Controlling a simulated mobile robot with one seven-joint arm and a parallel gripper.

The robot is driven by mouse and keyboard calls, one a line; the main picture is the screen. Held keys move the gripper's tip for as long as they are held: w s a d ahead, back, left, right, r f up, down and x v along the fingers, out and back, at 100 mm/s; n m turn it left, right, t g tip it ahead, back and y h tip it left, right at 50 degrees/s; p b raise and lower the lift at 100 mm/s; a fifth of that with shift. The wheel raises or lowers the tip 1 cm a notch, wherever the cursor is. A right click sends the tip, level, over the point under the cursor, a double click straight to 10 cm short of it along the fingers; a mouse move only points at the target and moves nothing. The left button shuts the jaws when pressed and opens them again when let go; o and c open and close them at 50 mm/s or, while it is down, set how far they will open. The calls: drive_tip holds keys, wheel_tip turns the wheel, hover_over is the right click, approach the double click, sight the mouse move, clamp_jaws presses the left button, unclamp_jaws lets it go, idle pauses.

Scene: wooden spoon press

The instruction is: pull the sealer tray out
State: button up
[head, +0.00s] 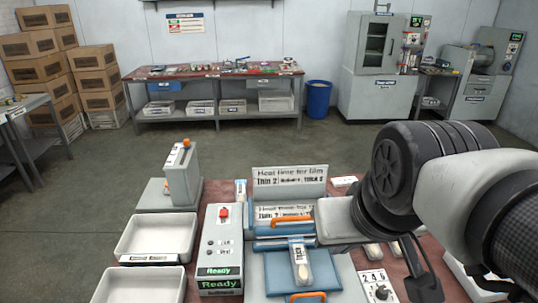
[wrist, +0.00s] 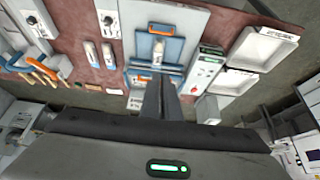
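The sealer tray is a blue plate (head: 320,268) with an orange handle (head: 306,297) at its front edge. It also shows in the wrist view, with its orange handle (wrist: 162,28). A clear pouch with a wooden spoon (head: 300,262) lies on it, pointing toward the sealer. The sealer's blue jaw with an orange bar (head: 291,220) stands behind the tray. My gripper (wrist: 163,78) points at the sealer jaw from behind, its two dark fingers together with nothing visible between them. In the head view my arm hides the fingertips.
Left of the sealer stand a control box (head: 222,245) reading "Ready" and white bins (head: 158,238). A dial box (head: 376,284) and wooden spoons stand to the right. A sign (head: 289,180) stands behind the sealer. Open floor lies beyond the table.

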drive_tip(key=o, duration=0.3)
drive_tip(key=shift+w+f, duration=0.1)
drive_tip(key=shift+f, duration=0.1)
drive_tip(key=shift+o, duration=1.2)
drive_tip(key=w+d+f+m+g+y+b, duration=0.2)
drive_tip(key=w+d+f+m+b, duration=0.1)
drive_tip(key=f+m, duration=0.6)
drive_tip(key=shift+w+d+g+y+b, duration=0.2)
drive_tip(key=shift+w+g+y+b, duration=0.15)
drive_tip(key=shift+w+b, duration=0.6)
drive_tip(key=m+y+b, duration=0.2)
drive_tip(key=m+b, duration=0.1)
drive_tip(key=m, duration=0.5)
approach(314, 293)
drive_tip(key=shift+m+g, duration=0.3)
drive_tip(key=shift+g, duration=0.05)
drive_tip(key=b+x, duration=0.1)
drive_tip(key=x, duration=0.1)
drive_tip(key=b+x, duration=0.1)
drive_tip(key=x, duration=0.1)
drive_tip(key=b+x, duration=0.1)
drive_tip(key=x, duration=0.2)
drive_tip(key=shift+w, duration=0.25)
clamp_jaws()
